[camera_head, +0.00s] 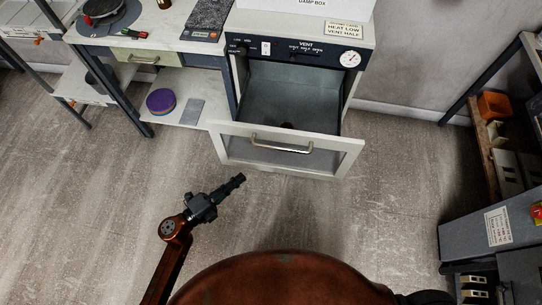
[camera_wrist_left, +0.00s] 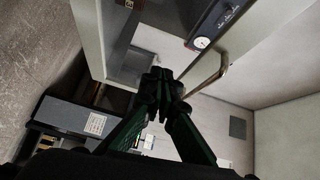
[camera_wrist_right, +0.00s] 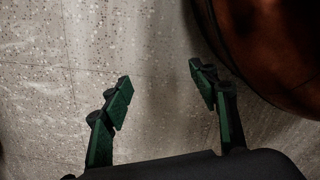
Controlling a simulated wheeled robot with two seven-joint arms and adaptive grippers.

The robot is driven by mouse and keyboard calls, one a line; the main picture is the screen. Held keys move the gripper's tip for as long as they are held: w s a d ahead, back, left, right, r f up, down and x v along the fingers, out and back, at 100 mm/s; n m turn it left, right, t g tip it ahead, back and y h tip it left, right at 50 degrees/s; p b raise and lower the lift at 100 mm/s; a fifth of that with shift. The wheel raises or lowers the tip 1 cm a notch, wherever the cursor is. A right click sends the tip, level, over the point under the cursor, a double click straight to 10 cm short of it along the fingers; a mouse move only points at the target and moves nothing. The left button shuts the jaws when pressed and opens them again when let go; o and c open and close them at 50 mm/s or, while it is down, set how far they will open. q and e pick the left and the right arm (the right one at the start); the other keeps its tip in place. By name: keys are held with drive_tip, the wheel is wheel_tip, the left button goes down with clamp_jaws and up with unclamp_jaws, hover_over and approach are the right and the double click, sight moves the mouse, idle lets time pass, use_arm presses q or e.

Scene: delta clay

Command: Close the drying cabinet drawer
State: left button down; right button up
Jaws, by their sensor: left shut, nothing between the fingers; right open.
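The drying cabinet (camera_head: 237,75) stands at the top middle of the head view, with a dark control panel and a dial. Its drawer (camera_head: 225,148) is pulled out toward me, with a pale frame front and a metal bar handle (camera_head: 282,147). A small dark object lies inside the drawer. My left gripper (camera_head: 240,179) is shut and empty, in front of the drawer front and apart from it. In the left wrist view its fingertips (camera_wrist_left: 163,78) meet, with the handle (camera_wrist_left: 207,80) beyond. My right gripper (camera_wrist_right: 158,82) is open and empty over the floor in the right wrist view.
A workbench (camera_head: 150,45) with a lower shelf holding a purple round item (camera_head: 160,101) stands left of the cabinet. A grey box (camera_head: 490,230) and shelving (camera_head: 490,150) are at the right. The floor before the drawer is clear.

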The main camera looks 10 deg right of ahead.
use_arm(q)
drive_tip(key=s+d+r+m+g+h, duration=0.1)
drive_tip(key=d+m+g, duration=0.1)
drive_tip(key=d, duration=0.1)
drive_tip(key=b, duration=0.3)
hover_over(271, 157)
drive_tip(key=s, duration=0.4)
drive_tip(key=shift+a, duration=0.4)
drive_tip(key=shift+w+d+r, duration=0.1)
drive_tip(key=shift+w+d, duration=0.1)
drive_tip(key=shift+w, duration=0.35)
use_arm(e)
drive_tip(key=w+a+r, duration=0.3)
drive_tip(key=w+r, duration=0.2)
drive_tip(key=r, duration=0.3)
drive_tip(key=shift+r, duration=0.2)
